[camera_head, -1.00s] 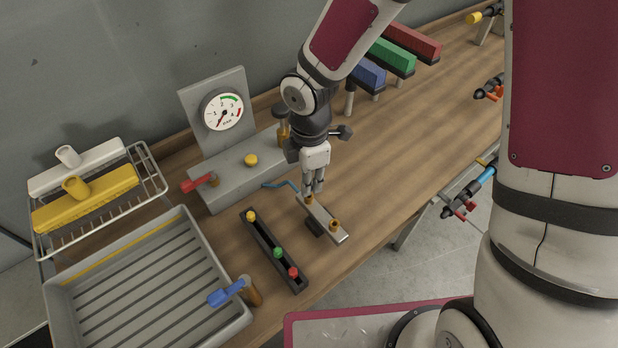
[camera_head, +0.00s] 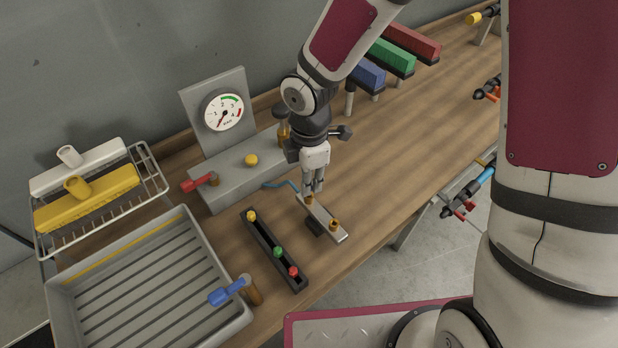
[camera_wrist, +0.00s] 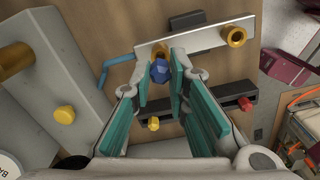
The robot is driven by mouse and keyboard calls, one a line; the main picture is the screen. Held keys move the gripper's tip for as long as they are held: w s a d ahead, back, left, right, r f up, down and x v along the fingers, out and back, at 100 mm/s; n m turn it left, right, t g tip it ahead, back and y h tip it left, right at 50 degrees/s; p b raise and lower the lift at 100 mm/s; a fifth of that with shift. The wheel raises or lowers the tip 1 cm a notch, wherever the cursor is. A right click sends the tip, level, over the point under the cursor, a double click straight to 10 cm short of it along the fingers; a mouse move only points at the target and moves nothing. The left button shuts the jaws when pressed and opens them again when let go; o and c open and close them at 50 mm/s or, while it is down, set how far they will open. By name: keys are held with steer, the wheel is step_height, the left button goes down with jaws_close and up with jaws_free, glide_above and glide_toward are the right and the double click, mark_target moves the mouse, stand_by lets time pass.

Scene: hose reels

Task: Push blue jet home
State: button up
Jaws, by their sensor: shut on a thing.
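The blue jet (camera_wrist: 160,71) sits between the fingers of my gripper (camera_wrist: 162,88) in the wrist view. My gripper (camera_head: 313,187) is shut on it, pointing down over the near-wall end of a metal bar (camera_head: 322,220). The bar (camera_wrist: 200,42) carries two brass sockets. One socket (camera_wrist: 160,50) is right by the blue jet; the other (camera_wrist: 236,36) is empty. In the head view my fingers hide the jet. I cannot tell how deep the jet sits in the socket.
A dark slotted rack (camera_head: 264,240) beside the bar holds yellow (camera_head: 251,216), green (camera_head: 278,252) and red (camera_head: 293,271) jets. A grey gauge block (camera_head: 237,170) with a red lever stands behind. A grey tray (camera_head: 150,285) lies left. The bench right of the bar is clear.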

steer(key=shift+f+b, duration=0.75)
steer(key=shift+f, duration=0.6)
stand_by(0.5)
steer(key=o, duration=0.9)
steer(key=shift+r, duration=0.1)
step_height(320, 180, up, 12)
